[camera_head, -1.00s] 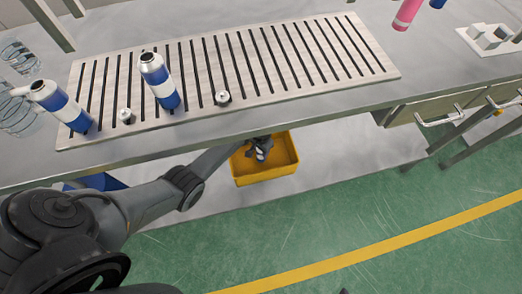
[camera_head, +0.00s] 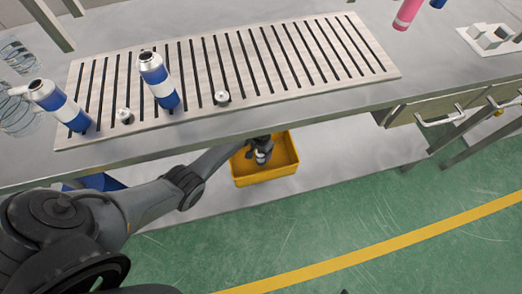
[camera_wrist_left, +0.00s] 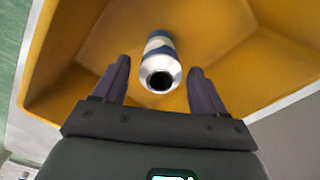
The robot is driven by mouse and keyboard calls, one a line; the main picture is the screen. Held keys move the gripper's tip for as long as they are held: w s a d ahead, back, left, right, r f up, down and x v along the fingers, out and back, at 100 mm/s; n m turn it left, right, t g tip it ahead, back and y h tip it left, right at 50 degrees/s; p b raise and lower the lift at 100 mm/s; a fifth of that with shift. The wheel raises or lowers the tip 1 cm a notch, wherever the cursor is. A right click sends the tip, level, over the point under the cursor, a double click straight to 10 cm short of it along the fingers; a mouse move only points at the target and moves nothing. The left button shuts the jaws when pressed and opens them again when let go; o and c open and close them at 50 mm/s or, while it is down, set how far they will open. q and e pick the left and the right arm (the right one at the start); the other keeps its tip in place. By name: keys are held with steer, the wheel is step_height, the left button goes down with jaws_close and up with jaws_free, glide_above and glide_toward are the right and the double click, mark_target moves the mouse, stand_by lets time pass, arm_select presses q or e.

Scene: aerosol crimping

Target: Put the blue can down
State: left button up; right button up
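A blue, white and silver can (camera_wrist_left: 161,67) with an open top is inside the yellow bin (camera_wrist_left: 225,75), its open end facing the left wrist camera. My left gripper (camera_wrist_left: 158,72) is open, with one finger on each side of the can and a visible gap on both sides. In the head view, my left gripper (camera_head: 261,147) reaches below the table edge into the yellow bin (camera_head: 266,179), with the can (camera_head: 263,158) partly hidden. Two similar blue and white cans, one in the middle-left (camera_head: 159,82) and one at the left (camera_head: 62,106), are on the slotted board. My right gripper is not seen.
The slotted board (camera_head: 300,70) lies on the metal table; its right part is clear. Two small metal valve pieces (camera_head: 124,116) (camera_head: 221,98) are on it. Wire coils (camera_head: 17,112) stand at the far left. The table's front edge (camera_head: 210,139) overhangs the bin.

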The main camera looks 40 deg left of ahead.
arm_select(q)
step_height(320, 180, up, 13)
steer(key=p, duration=0.8)
steer(key=s+d+r+t, duration=0.1)
steer(key=s+d+r, duration=0.2)
steer(key=s+r, duration=0.2)
steer(key=s+d+r+m+t, duration=0.1)
steer(key=s+d+r, duration=0.3)
steer(key=s, duration=0.7)
steer(key=s+d+r+m+t, duration=0.1)
steer(key=s+d+r, duration=0.3)
steer(key=s+r, duration=0.4)
steer(key=shift+s+t, duration=0.3)
steer(key=shift+s, duration=0.05)
steer(key=shift+r, duration=0.1)
